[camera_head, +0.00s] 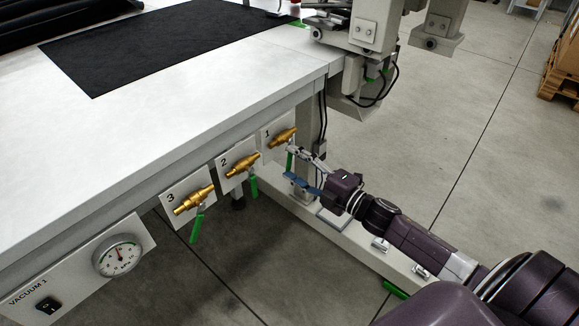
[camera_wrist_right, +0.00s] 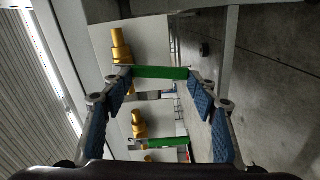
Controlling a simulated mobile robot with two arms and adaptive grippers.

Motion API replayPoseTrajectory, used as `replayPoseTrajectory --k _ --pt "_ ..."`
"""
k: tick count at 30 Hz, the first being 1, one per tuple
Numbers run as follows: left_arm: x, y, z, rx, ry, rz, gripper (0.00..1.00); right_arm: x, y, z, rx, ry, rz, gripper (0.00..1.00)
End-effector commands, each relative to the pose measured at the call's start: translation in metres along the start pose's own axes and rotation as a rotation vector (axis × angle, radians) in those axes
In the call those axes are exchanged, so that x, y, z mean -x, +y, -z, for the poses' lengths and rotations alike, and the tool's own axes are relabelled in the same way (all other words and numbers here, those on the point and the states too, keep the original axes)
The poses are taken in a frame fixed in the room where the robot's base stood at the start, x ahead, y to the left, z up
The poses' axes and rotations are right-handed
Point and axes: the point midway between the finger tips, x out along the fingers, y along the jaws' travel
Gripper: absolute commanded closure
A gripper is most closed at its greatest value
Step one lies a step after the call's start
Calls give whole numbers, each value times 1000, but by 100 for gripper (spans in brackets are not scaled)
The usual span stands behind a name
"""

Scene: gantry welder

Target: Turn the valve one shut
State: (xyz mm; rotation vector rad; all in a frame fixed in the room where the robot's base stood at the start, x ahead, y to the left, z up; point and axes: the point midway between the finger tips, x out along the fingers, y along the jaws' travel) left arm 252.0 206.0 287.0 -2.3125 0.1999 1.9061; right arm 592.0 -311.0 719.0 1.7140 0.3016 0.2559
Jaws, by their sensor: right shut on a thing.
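Valve one (camera_head: 281,138) is a brass valve on a white plate marked 1, under the table's front edge. Its green lever (camera_head: 289,160) hangs down, partly hidden by my right gripper (camera_head: 291,164). The right gripper reaches in from the right, its two fingers on either side of the lever. In the right wrist view the green lever (camera_wrist_right: 160,72) spans between the fingertips (camera_wrist_right: 160,76), touching both, with the brass body (camera_wrist_right: 121,46) beside it. The gripper is shut on the lever. My left gripper is not in view.
Valve two (camera_head: 237,164) and valve three (camera_head: 187,199) sit to the left, with green levers hanging down. A pressure gauge (camera_head: 118,257) is further left. A table leg and a low floor beam (camera_head: 345,243) stand near my right arm.

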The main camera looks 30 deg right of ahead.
Motion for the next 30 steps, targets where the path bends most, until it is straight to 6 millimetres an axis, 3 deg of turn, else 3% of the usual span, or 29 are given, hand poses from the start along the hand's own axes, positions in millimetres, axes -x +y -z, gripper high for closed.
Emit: replayPoseTrajectory --k 9,24,25,30 --pt "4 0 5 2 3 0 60 0 -2 -4 107 3 0 90" --pt "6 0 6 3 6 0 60 0 -2 -5 123 3 0 90" --pt "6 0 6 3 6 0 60 0 -2 -5 123 3 0 44" --pt "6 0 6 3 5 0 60 0 -1 -6 122 2 0 28"
